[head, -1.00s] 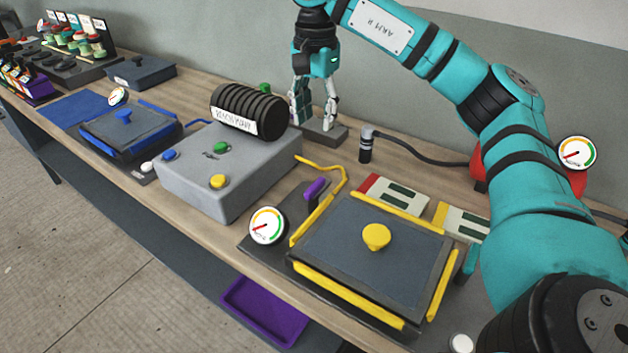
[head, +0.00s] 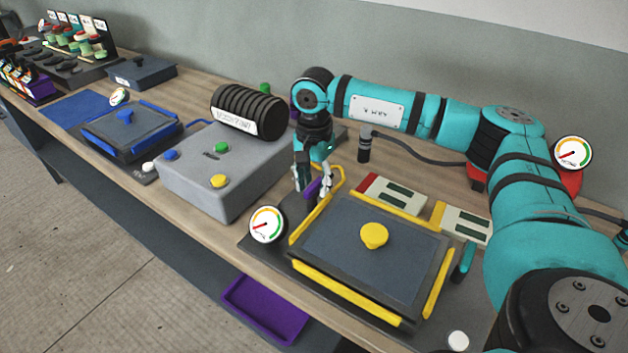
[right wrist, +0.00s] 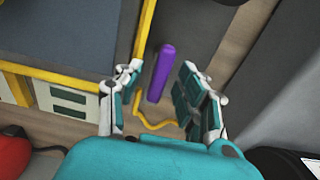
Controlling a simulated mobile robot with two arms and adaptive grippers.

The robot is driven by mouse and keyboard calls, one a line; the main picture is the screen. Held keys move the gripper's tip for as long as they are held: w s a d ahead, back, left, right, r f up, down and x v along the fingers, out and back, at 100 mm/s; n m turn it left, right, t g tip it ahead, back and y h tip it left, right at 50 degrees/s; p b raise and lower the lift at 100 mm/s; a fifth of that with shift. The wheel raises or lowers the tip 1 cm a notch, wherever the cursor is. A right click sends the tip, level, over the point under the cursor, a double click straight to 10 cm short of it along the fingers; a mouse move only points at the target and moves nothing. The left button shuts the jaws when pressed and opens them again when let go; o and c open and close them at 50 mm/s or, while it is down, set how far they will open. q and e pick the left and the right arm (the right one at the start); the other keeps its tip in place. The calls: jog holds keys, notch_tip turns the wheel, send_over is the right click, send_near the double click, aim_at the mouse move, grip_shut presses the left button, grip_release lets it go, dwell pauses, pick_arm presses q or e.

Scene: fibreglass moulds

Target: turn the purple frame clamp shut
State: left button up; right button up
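The purple frame clamp (head: 313,189) is a small purple handle at the back left corner of the yellow-edged mould (head: 345,255). In the right wrist view the purple clamp (right wrist: 161,73) stands between the two fingers, with a gap on each side. My right gripper (head: 313,192) is at the clamp, pointing down, with its fingers apart; it also shows in the right wrist view (right wrist: 158,85). The fingers partly hide the clamp in the head view. My left gripper does not show.
A round gauge (head: 267,224) stands just left of the clamp. The grey box (head: 215,180) with coloured knobs is farther left, with a black ribbed roll (head: 247,111) on it.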

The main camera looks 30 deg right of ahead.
jog(key=c, duration=0.7)
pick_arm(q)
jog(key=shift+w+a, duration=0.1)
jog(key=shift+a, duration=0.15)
pick_arm(e)
grip_shut()
